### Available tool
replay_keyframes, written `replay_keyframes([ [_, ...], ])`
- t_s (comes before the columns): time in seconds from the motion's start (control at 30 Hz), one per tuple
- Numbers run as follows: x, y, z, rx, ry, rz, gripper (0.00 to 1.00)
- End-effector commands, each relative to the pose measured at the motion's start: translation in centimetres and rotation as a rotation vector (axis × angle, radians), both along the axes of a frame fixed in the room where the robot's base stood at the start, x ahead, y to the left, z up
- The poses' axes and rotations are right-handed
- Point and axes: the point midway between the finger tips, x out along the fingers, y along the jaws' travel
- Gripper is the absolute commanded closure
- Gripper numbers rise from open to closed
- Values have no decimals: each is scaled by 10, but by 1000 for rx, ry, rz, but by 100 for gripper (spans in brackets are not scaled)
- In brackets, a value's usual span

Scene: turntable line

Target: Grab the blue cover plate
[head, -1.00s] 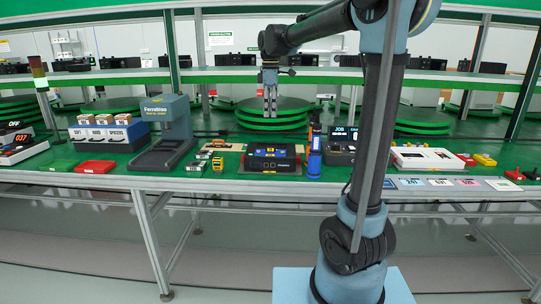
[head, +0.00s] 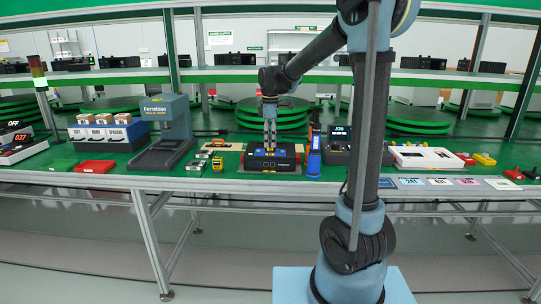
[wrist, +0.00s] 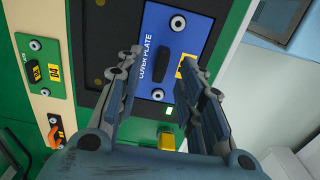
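The blue cover plate (wrist: 152,75) shows in the wrist view, with a black grip bar across its middle, screws, white lettering and a yellow label. It lies on a dark fixture, which shows in the head view as a black box (head: 272,165) on the green bench. My gripper (head: 270,149) is low over that box, pointing down. In the wrist view my gripper (wrist: 161,57) is open, with its fingers apart on either side of the bar's near end. I see nothing between the fingers. Whether the fingertips touch the plate cannot be told.
A blue upright tool (head: 314,152) stands close to the right of the box. Small green and yellow parts (head: 217,163) lie to its left. A grey press (head: 167,130), a red tray (head: 95,167) and a white tray (head: 426,157) stand farther off.

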Motion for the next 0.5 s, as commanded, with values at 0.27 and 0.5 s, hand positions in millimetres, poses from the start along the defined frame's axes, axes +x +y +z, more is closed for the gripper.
replay_keyframes([
  [0.27,0,0,-24,0,0,0,65],
  [0.5,0,0,-25,0,0,1,67],
])
